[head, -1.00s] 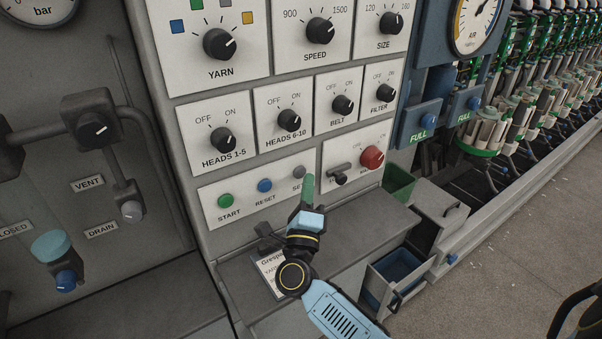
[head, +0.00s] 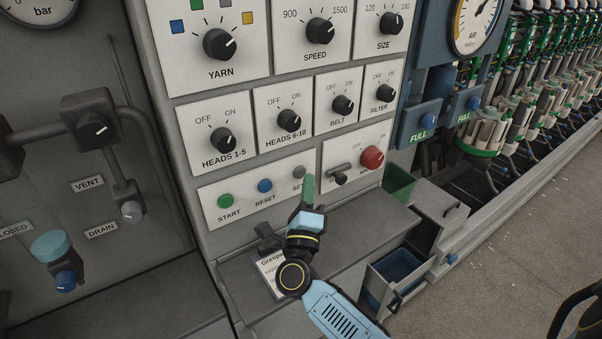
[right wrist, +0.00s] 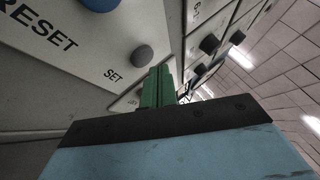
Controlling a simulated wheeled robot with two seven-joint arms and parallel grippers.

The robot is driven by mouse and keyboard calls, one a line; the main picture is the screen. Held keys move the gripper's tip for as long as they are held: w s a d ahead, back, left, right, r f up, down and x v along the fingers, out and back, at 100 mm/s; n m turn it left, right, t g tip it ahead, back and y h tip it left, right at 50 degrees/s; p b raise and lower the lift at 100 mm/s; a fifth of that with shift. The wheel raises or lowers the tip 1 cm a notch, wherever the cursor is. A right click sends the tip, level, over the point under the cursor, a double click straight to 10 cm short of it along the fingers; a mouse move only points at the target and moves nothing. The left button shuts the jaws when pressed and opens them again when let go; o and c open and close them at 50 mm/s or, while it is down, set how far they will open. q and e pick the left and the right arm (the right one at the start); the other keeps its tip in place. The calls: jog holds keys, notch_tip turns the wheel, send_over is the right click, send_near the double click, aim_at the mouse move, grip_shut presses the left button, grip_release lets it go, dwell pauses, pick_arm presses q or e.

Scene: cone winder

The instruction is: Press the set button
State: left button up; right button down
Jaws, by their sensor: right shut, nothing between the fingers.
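The grey set button (head: 299,171) sits on the lower left panel, to the right of the blue reset button (head: 265,185) and the green start button (head: 225,200). My right gripper (head: 308,183) is shut and empty, its green fingertips just right of the set button and partly over the SET label. In the right wrist view, the set button (right wrist: 142,55) stands out from the panel above and left of the green fingers (right wrist: 158,86). The fingertips look apart from the button, but how far they are from the panel is hard to tell. My left gripper is not in view.
Right of the fingers is a panel with a red knob (head: 372,157) and a small lever (head: 340,174). Rows of black knobs sit above. A grey ledge (head: 350,225) juts out below, with a blue bin (head: 398,270) at its right.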

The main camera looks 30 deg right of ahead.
jog(key=shift+w, duration=0.2)
dwell(0.4)
jog(key=shift+w, duration=0.25)
jog(key=shift+w+a+b, duration=0.1)
jog(key=shift+w+b, duration=0.3)
jog(key=shift+b, duration=0.05)
dwell(0.5)
dwell(0.4)
jog(key=shift+s+p, duration=0.35)
jog(key=shift+s, duration=0.5)
jog(key=s, duration=0.1)
jog(key=s+p, duration=0.1)
jog(key=s, duration=0.3)
jog(key=shift+d+p, duration=0.3)
jog(key=shift+p, duration=0.1)
